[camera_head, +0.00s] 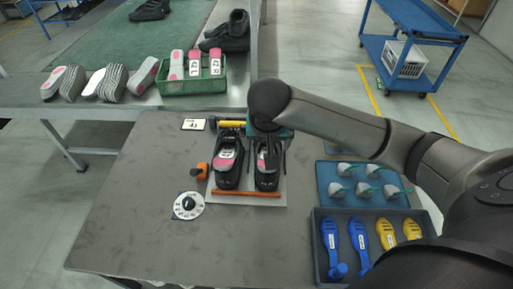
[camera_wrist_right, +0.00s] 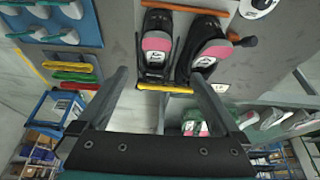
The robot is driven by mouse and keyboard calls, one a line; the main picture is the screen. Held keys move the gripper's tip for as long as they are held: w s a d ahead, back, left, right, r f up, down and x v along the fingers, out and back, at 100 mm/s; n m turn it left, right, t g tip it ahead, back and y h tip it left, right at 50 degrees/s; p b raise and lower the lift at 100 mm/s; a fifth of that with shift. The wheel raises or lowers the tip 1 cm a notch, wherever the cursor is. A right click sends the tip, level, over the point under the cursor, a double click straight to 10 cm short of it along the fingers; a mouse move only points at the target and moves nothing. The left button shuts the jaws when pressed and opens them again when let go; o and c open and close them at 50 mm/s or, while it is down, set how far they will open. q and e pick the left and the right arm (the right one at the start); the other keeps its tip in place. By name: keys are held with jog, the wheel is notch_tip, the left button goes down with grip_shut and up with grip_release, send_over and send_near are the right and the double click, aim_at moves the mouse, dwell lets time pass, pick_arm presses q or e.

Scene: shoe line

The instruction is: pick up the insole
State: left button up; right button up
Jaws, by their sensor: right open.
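Pink-and-white insoles (camera_head: 176,60) stand in a green crate (camera_head: 193,86) on the far bench. Pink-and-white ones also show in the right wrist view (camera_wrist_right: 203,128), low in the picture. Two black shoes, a left one (camera_head: 226,178) and a right one (camera_head: 267,181), sit side by side on a light plate, with pink and white showing inside each. My right gripper (camera_head: 273,153) is over the right shoe and hides part of it. In the right wrist view my right gripper (camera_wrist_right: 158,75) has its fingers wide apart with nothing between them. My left gripper is not in view.
Several soles (camera_head: 113,82) lie left of the crate, and dark shoes (camera_head: 232,35) stand behind it. A white dial (camera_head: 188,205) and an orange item (camera_head: 202,171) are left of the plate. Blue trays (camera_head: 319,211) are at right. The table's left front is clear.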

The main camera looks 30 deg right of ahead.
jog(key=b+x, duration=0.2)
jog(key=x, duration=0.7)
jog(key=shift+d, duration=0.15)
jog(key=shift+s+b+x, duration=0.15)
jog(key=shift+b+x, duration=0.3)
jog(key=shift+x, duration=1.05)
jog(key=shift+s+b+x, duration=0.1)
jog(key=shift+b+x, duration=0.35)
jog(key=shift+x, duration=1.05)
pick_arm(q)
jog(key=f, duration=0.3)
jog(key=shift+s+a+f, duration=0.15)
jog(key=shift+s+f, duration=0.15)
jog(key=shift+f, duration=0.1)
pick_arm(e)
jog(key=shift+d, duration=0.15)
jog(key=c, duration=1.2)
jog(key=shift+s, duration=0.1)
jog(key=shift+c, duration=0.2)
